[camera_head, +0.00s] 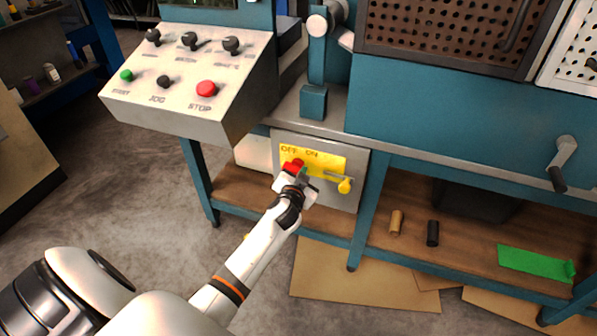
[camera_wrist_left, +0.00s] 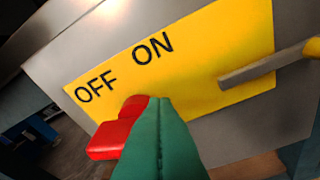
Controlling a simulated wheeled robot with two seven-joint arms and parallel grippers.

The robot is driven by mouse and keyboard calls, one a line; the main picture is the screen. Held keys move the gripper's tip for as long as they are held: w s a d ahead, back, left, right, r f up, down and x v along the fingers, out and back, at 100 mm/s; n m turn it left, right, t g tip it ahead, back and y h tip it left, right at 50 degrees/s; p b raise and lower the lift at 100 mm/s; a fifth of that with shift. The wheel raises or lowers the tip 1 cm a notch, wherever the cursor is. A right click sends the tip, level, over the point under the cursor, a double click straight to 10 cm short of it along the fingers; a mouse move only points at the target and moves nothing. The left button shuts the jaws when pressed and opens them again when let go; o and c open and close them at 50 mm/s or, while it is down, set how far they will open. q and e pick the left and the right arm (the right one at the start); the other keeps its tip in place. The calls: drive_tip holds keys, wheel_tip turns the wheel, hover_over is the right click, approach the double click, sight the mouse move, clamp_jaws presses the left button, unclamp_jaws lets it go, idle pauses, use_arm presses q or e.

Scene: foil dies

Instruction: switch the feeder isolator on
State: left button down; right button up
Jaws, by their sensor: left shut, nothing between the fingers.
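The feeder isolator is a grey box (camera_head: 355,165) under the bench, with a yellow plate (camera_head: 325,163) marked OFF and ON. The plate fills much of the left wrist view (camera_wrist_left: 215,50). A red handle (camera_head: 296,164) sits at the plate's left part; in the left wrist view the red handle (camera_wrist_left: 108,143) is below the word OFF. My left gripper (camera_head: 289,180) is at the red handle. Its teal fingers (camera_wrist_left: 158,105) are shut together with nothing between them, just right of the red handle and partly covering it. Whether they touch is unclear. My right gripper is out of view.
A grey lever (camera_wrist_left: 262,67) with a yellow knob (camera_head: 345,186) sticks out at the plate's right. The sloped control panel (camera_head: 180,110) overhangs at upper left. A teal bench leg (camera_head: 367,220) stands right of the box. The lower shelf holds small cylinders (camera_head: 395,222) and a green piece (camera_head: 535,262).

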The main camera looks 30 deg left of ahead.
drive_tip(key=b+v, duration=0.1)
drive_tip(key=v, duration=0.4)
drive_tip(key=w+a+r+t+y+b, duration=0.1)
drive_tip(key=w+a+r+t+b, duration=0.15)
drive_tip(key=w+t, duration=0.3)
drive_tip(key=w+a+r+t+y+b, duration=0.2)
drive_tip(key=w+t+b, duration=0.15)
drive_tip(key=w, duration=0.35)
use_arm(q)
drive_tip(key=shift+a+f+m+t+y+b, duration=0.1)
drive_tip(key=shift+f+m+t+y+b, duration=0.35)
drive_tip(key=shift+m, duration=1.5)
drive_tip(key=shift+a+f+m+t+y+b, duration=0.1)
drive_tip(key=shift+f+m+y+b, duration=0.7)
drive_tip(key=shift+m, duration=1.1)
drive_tip(key=shift+f+m+t+y+b, duration=0.25)
drive_tip(key=shift+f+m+y+b, duration=0.35)
drive_tip(key=shift+m, duration=1.35)
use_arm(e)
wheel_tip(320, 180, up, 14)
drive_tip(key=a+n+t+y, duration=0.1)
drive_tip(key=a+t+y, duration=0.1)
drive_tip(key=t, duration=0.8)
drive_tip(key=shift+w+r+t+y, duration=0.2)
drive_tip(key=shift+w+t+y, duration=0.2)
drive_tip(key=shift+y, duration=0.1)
use_arm(q)
drive_tip(key=shift+f, duration=0.1)
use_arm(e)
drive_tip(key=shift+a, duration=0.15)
